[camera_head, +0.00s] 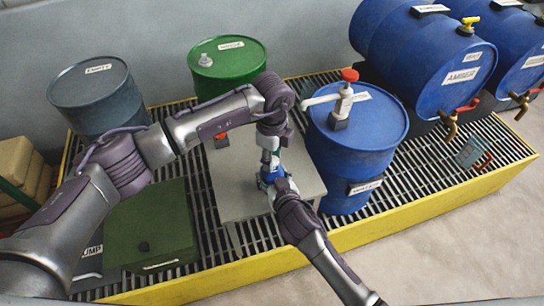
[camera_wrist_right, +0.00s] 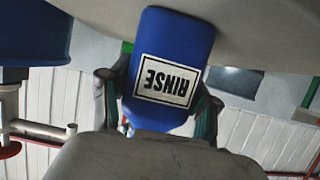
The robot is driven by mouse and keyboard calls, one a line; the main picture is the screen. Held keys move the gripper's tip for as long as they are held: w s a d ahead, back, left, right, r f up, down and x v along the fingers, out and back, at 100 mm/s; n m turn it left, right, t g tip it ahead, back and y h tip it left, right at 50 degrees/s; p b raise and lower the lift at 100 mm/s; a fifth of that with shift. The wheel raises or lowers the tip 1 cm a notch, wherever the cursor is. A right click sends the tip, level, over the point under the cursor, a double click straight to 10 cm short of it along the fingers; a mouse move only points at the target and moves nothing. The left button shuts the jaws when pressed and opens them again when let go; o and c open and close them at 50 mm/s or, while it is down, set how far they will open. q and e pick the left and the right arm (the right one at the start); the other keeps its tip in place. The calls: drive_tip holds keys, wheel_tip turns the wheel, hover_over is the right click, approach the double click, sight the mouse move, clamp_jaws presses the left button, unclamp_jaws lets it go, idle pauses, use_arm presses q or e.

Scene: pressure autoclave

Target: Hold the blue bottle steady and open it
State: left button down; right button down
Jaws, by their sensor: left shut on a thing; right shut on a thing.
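The blue bottle (camera_wrist_right: 185,45) carries a white label reading RINSE, which appears upside down in the right wrist view. In the head view only a little of the bottle (camera_head: 264,183) shows, above the small grey table (camera_head: 240,205). My right gripper (camera_wrist_right: 158,108) is shut around the bottle, one finger on each side; it reaches in from the lower right in the head view (camera_head: 277,187). My left gripper (camera_head: 269,160) comes down from above and is shut at the bottle's top. The cap is hidden by the grippers.
A blue drum (camera_head: 350,150) with a red-topped pump (camera_head: 345,90) stands close right of the table. A green drum (camera_head: 228,62) and a grey drum (camera_head: 98,95) stand behind. A green box (camera_head: 150,225) lies left. The yellow-edged grating (camera_head: 400,208) has bare floor in front.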

use_arm(q)
drive_tip(key=shift+r, duration=0.2)
drive_tip(key=shift+r, duration=0.9)
drive_tip(key=shift+r, duration=0.1)
drive_tip(key=shift+r, duration=1.95)
use_arm(e)
drive_tip(key=shift+c, duration=0.9)
unclamp_jaws()
